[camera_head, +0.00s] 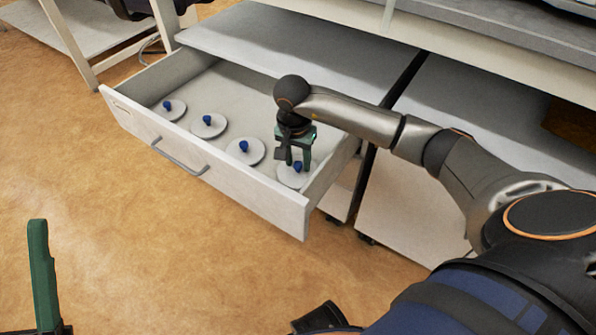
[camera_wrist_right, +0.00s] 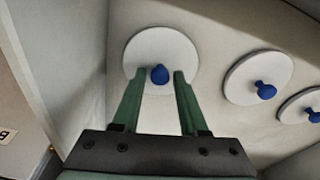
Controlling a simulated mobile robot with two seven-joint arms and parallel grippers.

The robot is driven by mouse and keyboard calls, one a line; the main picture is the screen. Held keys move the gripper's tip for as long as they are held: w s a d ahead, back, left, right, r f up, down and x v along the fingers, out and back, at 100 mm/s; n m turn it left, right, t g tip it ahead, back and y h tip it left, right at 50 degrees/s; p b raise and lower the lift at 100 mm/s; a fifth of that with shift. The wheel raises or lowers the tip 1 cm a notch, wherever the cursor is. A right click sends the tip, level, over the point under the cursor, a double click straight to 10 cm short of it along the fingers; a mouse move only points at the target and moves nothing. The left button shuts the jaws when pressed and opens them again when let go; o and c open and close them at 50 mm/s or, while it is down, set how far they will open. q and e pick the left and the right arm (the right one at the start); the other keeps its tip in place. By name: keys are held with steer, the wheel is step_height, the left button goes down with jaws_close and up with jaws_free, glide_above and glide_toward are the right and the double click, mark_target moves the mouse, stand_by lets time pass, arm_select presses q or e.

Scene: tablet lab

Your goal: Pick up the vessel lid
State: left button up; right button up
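Several vessel lids, white discs with blue knobs, lie in a row in an open drawer. The rightmost lid (camera_head: 290,178) in the head view is below my right gripper (camera_head: 298,165). In the right wrist view this lid (camera_wrist_right: 178,50) lies ahead of the gripper (camera_wrist_right: 159,74), with its blue knob (camera_wrist_right: 159,74) between the two green fingertips. The fingers are apart, with gaps on both sides of the knob. My left gripper (camera_head: 42,275) shows only in part at the lower left of the head view, with one green finger visible and no lid near it.
The other lids (camera_head: 240,152) lie to the left in the same drawer. The drawer front (camera_head: 215,170) has a grey handle (camera_head: 180,158). Its right side wall (camera_head: 330,178) is close to my right gripper. A grey cabinet top (camera_head: 310,50) is behind, and the floor in front is clear.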

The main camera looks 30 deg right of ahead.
jaws_close()
steer(key=shift+r, duration=0.1)
stand_by(0.3)
